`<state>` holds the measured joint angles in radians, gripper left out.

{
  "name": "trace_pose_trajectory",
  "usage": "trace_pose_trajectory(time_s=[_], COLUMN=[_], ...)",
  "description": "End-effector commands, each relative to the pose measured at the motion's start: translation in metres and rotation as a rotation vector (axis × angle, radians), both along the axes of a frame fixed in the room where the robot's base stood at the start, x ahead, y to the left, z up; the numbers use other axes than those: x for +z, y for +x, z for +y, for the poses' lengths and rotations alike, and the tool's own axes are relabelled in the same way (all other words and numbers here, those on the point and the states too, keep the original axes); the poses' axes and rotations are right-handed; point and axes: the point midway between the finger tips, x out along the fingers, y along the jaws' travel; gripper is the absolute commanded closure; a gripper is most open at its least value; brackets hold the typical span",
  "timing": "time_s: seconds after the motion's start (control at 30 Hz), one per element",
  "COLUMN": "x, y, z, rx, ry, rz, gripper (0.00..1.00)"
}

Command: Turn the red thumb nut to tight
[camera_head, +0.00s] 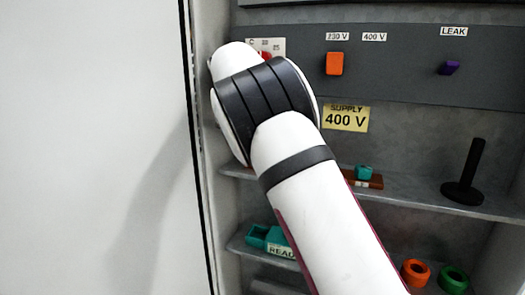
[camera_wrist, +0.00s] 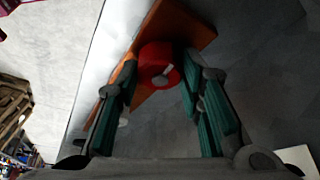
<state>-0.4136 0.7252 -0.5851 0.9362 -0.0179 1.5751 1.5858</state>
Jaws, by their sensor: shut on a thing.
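The red thumb nut (camera_wrist: 154,58) is a short red cylinder with a pale mark on its face, in the upper middle of the wrist view. It sits against an orange-brown plate (camera_wrist: 190,27) that lies at a slant. My gripper (camera_wrist: 160,82) has its teal-padded fingers on either side of the nut and is shut on it. In the head view my own arm hides the gripper. I cannot read a tight mark or the nut's turn angle.
In the head view, a grey panel carries a small red part (camera_head: 266,56) by a scale label, an orange switch (camera_head: 334,63) and a purple knob (camera_head: 449,68). Below, a shelf holds a black handle (camera_head: 467,175). Orange (camera_head: 415,272) and green (camera_head: 453,279) rings lie lower right. A pale wall stands left.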

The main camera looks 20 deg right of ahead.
Motion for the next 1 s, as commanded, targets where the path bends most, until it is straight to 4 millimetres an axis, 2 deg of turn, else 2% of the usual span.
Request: trace_pose_trajectory(time_s=[0.07, 0.1, 0.17, 0.73, 0.87, 1.0], x=[-0.0003, -0.0003, -0.0002, 0.0008, 0.003, 0.0045], y=[0.0002, 0.0002, 0.0001, -0.0008, -0.0032, -0.0058], z=[0.0009, 0.0009, 0.0008, 0.0005, 0.0006, -0.0001], rx=[0.001, 0.001, 0.002, 0.023, 0.109, 0.275], ry=[0.002, 0.002, 0.002, 0.001, 0.001, 0.003], rz=[-0.001, -0.001, 0.0, 0.0, 0.001, 0.001], gripper=[0.94, 0.59, 0.45, 0.45, 0.45, 0.45])
